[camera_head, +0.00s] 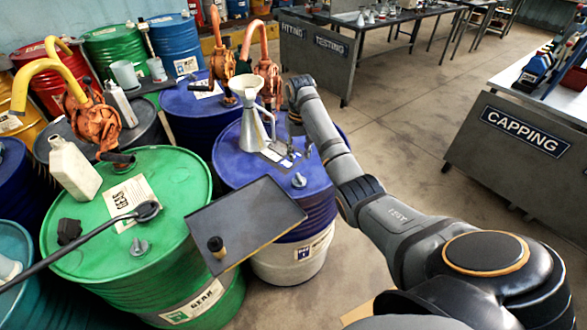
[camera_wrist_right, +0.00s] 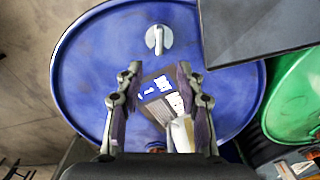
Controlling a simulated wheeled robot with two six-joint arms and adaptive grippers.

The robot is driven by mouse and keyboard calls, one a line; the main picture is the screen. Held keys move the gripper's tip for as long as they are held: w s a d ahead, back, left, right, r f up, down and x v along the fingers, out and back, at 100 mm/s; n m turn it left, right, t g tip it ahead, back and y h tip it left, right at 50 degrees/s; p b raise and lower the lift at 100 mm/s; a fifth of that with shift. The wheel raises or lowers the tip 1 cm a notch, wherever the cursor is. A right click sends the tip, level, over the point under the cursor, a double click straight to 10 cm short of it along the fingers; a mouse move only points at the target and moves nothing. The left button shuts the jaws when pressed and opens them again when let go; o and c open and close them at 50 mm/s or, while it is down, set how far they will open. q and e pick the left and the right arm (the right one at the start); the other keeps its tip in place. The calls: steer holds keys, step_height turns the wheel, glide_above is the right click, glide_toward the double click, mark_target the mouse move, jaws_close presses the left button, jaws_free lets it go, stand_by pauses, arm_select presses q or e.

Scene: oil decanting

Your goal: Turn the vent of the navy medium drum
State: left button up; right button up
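The navy medium drum (camera_head: 235,165) stands right of the green drum, with a white lower part. Its vent, a small grey winged fitting (camera_head: 299,180), sits on the lid near the front edge. In the right wrist view the vent (camera_wrist_right: 158,40) shows upright beyond the fingertips. My right gripper (camera_head: 299,153) hangs over the lid behind the vent. In the wrist view its fingers (camera_wrist_right: 160,72) are spread apart with nothing gripped, and the vent lies ahead of the gap, apart from them. My left gripper is not in view.
A grey funnel can (camera_head: 254,125) stands on the navy lid beside my gripper. A dark tray (camera_head: 262,212) with a small dark bottle (camera_head: 216,246) overlaps the drum's left front. The green drum (camera_head: 185,175) carries a white jug (camera_head: 73,168) and a black long-handled tool (camera_head: 105,224).

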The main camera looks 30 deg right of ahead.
mark_target(300, 178)
steer(key=f, duration=0.1)
steer(key=s+f+p, duration=0.1)
steer(key=f, duration=0.1)
steer(key=shift+s, duration=0.15)
steer(key=f, duration=0.3)
steer(key=shift+w+f+p, duration=0.3)
steer(key=shift+f+p, duration=0.05)
steer(key=shift+f, duration=0.05)
step_height(300, 178, down, 3)
steer(key=shift+f, duration=0.1)
steer(key=shift+c, duration=0.7)
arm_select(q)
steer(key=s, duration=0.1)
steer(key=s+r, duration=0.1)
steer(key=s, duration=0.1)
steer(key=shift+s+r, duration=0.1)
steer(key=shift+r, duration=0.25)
arm_select(e)
jaws_close()
